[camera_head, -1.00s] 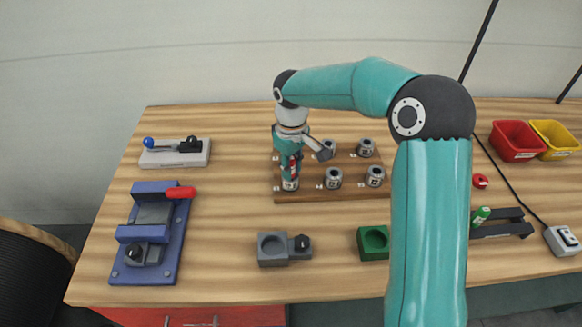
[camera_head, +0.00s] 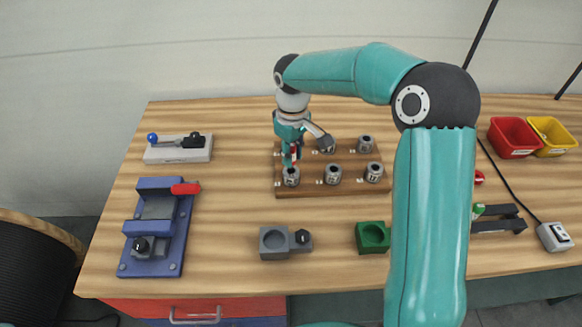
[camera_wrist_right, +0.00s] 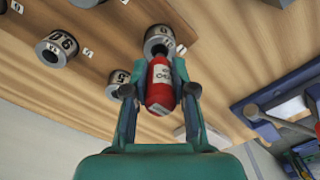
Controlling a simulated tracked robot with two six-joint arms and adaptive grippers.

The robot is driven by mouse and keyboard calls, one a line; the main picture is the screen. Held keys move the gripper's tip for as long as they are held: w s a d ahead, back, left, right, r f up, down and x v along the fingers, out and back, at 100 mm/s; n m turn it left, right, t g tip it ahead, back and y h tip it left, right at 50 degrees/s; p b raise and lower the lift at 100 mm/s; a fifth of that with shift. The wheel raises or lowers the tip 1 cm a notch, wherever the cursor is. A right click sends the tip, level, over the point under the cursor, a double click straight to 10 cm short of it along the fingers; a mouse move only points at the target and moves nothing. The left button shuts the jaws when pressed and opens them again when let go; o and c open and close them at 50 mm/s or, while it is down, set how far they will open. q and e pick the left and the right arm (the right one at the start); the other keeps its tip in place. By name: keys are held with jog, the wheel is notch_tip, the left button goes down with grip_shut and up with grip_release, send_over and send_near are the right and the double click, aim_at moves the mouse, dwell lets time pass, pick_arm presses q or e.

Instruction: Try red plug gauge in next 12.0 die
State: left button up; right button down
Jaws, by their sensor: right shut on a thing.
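My right gripper (camera_head: 292,158) is shut on the red plug gauge (camera_wrist_right: 160,86). It holds the gauge over the front-left die (camera_head: 291,177) of the wooden board (camera_head: 310,191). In the right wrist view the gauge's far end overlaps the near rim of a grey die ring (camera_wrist_right: 157,34), whose dark bore shows beside it. I cannot tell whether the tip is in the bore. Other grey dies stand on the board, such as the front-middle one (camera_head: 333,174) and the front-right one (camera_head: 374,172). My left gripper is not in view.
A blue fixture with a red handle (camera_head: 158,228) and a pale lever block (camera_head: 179,149) stand at left. A grey socket block (camera_head: 275,243) and a green block (camera_head: 372,237) are in front. Red (camera_head: 513,138) and yellow (camera_head: 552,136) bins stand at right.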

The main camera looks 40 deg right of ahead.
aim_at(292, 146)
jog(key=shift+r+p, duration=1.45)
jog(key=shift+r, duration=0.55)
